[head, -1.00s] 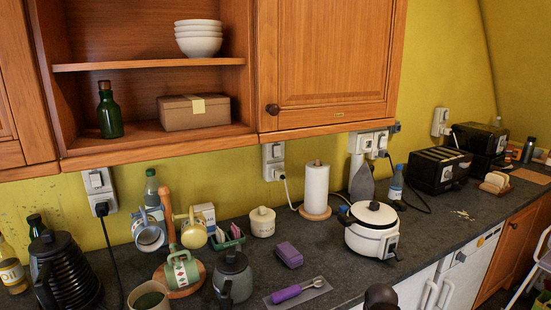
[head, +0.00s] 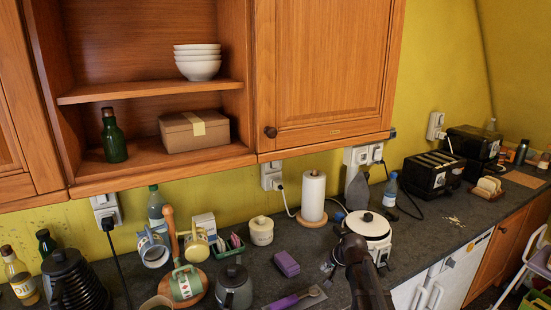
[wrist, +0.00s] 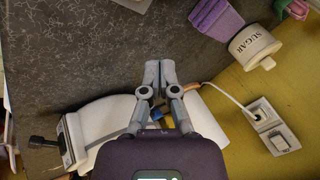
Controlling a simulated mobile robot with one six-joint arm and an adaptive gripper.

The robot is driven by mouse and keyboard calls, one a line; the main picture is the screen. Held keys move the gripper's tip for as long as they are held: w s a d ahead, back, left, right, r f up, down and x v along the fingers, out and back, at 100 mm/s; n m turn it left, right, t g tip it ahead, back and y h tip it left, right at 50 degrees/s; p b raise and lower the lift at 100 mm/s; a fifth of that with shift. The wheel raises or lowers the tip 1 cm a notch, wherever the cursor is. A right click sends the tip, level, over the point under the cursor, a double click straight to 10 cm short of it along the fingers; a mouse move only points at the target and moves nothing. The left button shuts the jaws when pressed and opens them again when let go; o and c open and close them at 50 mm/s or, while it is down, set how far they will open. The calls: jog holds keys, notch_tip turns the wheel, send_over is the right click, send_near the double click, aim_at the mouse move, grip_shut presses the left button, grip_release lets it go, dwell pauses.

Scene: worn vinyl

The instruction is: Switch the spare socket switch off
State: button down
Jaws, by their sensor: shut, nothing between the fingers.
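Several wall sockets with rocker switches show under the cabinets in the head view. The left socket (head: 105,208) has a black plug and cord. The middle socket (head: 271,177) has a white plug and cord. The right group of sockets (head: 363,153) is by the iron-shaped grey item, and a far one (head: 436,126) is near the toasters. I cannot tell which is the spare one, or its switch position. My gripper (wrist: 160,76) is shut and empty in the wrist view, over the counter and apart from the socket (wrist: 270,125) at right.
The white cooker (head: 367,224) stands below my arm, which hides part of it. The paper towel roll (head: 313,196), sugar jar (head: 261,230) and purple sponge (head: 286,263) stand nearby. Mugs and a kettle crowd the left. The cabinet bottoms overhang the sockets.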

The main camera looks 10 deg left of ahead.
jog(key=w+a+r+m+t+y+p, duration=0.2)
jog(key=w+a+r+p, duration=0.4)
jog(key=w+r, duration=0.6)
jog(key=w+a+r+m+t+y+p, duration=0.1)
jog(key=w+a+r+m+t+p, duration=0.4)
jog(key=w+r, duration=0.7)
jog(key=shift+w+a+m+y+p, duration=0.45)
jog(key=shift+w+a+p, duration=0.25)
jog(key=shift+a+p, duration=0.45)
jog(key=shift+a+f, duration=0.1)
jog(key=shift+a, duration=0.05)
jog(key=b+x, duration=0.5)
jog(key=x, duration=0.9)
